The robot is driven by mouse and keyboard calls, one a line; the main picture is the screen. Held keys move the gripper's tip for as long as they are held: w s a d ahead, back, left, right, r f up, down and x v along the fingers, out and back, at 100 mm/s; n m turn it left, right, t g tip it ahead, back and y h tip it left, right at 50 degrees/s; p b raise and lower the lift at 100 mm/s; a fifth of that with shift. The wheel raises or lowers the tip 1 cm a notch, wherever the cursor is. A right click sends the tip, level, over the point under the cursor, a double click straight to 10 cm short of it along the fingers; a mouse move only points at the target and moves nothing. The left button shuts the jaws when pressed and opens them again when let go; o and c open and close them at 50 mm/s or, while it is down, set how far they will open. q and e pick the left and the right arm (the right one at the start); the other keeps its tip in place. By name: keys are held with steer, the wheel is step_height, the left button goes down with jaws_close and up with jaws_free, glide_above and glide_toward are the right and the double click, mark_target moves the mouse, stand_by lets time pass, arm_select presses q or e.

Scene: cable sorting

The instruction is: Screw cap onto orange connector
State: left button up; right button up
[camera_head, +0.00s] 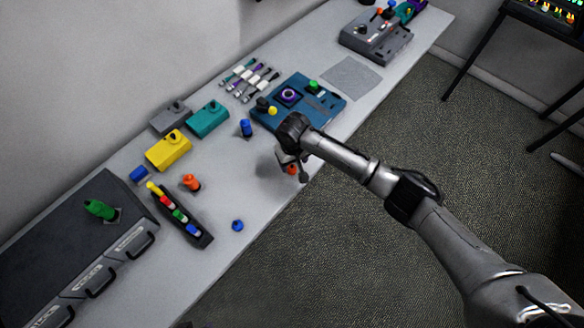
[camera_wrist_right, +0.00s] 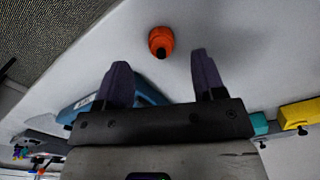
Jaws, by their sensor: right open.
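An orange piece (camera_wrist_right: 161,42) with a dark opening or tip stands on the light table in the right wrist view, ahead of my right fingertips and between their lines. My right gripper (camera_wrist_right: 156,75) is open and empty; the fingers do not touch the piece. In the head view the orange piece (camera_head: 292,169) is mostly hidden by the right gripper (camera_head: 293,166). I cannot tell whether it is the cap or the connector. A second orange piece (camera_head: 191,182) stands to the left on the table, with a dark end showing. My left gripper is not in view.
A blue cap-like piece (camera_head: 237,225) lies near the front edge. A dark rack (camera_head: 200,236) of coloured parts and a blue connector (camera_head: 246,127) stand nearby. A blue board (camera_head: 327,108) lies behind my gripper. Yellow (camera_head: 167,151) and teal (camera_head: 207,119) blocks sit at the back.

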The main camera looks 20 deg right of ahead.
mark_target(292, 166)
steer(key=f, duration=0.3)
steer(key=shift+w+f+b, duration=0.25)
steer(key=shift+b, duration=0.05)
steer(key=shift+f, duration=0.8)
steer(key=c, duration=1)
steer(key=shift+r, duration=0.1)
